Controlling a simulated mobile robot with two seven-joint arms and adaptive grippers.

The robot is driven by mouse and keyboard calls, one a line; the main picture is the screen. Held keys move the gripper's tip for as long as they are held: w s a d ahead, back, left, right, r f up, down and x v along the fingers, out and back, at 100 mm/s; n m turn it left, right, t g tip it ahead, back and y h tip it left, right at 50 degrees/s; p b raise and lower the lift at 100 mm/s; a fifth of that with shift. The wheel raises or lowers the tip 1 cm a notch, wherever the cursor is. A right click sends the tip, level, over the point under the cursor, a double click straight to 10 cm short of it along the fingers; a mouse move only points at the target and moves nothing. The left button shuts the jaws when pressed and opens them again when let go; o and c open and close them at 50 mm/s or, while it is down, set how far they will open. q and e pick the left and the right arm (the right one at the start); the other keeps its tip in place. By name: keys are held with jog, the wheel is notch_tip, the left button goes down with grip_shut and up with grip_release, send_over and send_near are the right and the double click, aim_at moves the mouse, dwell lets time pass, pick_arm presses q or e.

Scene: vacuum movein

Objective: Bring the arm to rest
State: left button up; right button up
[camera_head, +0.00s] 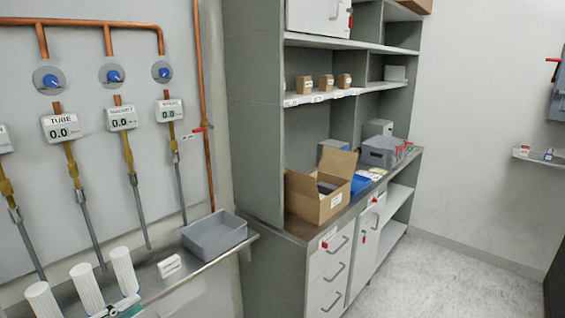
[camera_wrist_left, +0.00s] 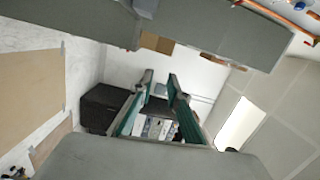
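My left gripper (camera_wrist_left: 160,76) shows in the left wrist view, with its two dark fingers and green pads standing apart. Nothing is held between them; only the distant room shows through the gap. In the head view, a small pale grey-green part at the bottom left edge, by the white cylinders, may belong to this gripper, but it is too cut off to tell. My right gripper is in neither view.
A grey bin (camera_head: 214,236) and white cylinders (camera_head: 86,287) are on the left wall shelf (camera_head: 160,285), below gauges and pipes. An open cardboard box (camera_head: 318,200) stands on the cabinet counter (camera_head: 306,228). The floor (camera_head: 450,285) at right is clear.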

pick_arm(q)
jog(key=s+d+f+n+y, duration=0.3)
jog(key=s+f+n, duration=0.1)
jog(key=f+n, duration=0.4)
jog(key=s+d+f+n+y, duration=0.2)
jog(key=s+f+n+y, duration=0.25)
jog(key=f, duration=0.65)
jog(key=s+d+f+n+g, duration=0.4)
jog(key=s+d+f+n, duration=0.3)
jog(key=s+f, duration=0.3)
jog(key=shift+s+d+g, duration=0.3)
jog(key=shift+s+d, duration=0.1)
jog(key=shift+d, duration=0.35)
jog(key=shift+y, duration=0.25)
